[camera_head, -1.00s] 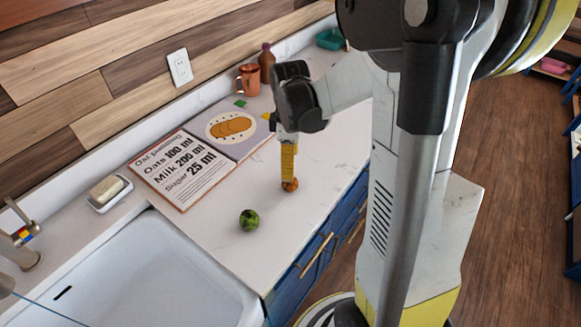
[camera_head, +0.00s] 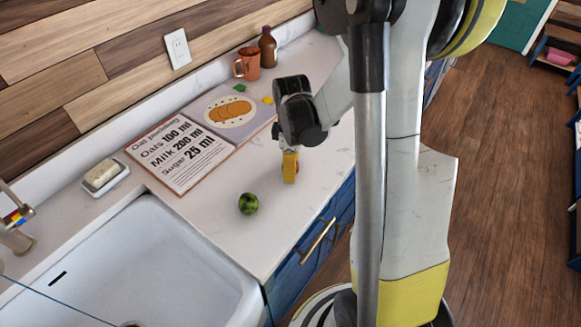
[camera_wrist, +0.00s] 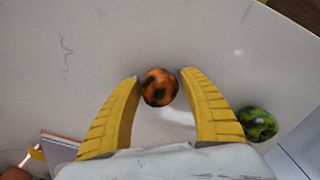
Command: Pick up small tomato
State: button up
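The small tomato (camera_wrist: 160,87), orange-red with dark patches, lies on the white counter between my fingertips in the wrist view. In the head view only a sliver of it (camera_head: 297,167) shows beside the yellow fingers. My gripper (camera_wrist: 160,77) has its two yellow fingers apart, one tip on each side of the tomato, very close to it. I cannot make out firm contact. In the head view my gripper (camera_head: 290,178) points down at the counter.
A green, dark-mottled round fruit (camera_head: 248,204) lies nearby, and shows right of my fingers in the wrist view (camera_wrist: 257,124). An open recipe book (camera_head: 180,152) lies behind. A sink (camera_head: 150,262), soap dish (camera_head: 107,180), copper mug (camera_head: 248,64) and brown bottle (camera_head: 268,48) stand around.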

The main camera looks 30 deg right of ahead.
jog(key=c, duration=0.7)
jog(key=shift+r, duration=0.1)
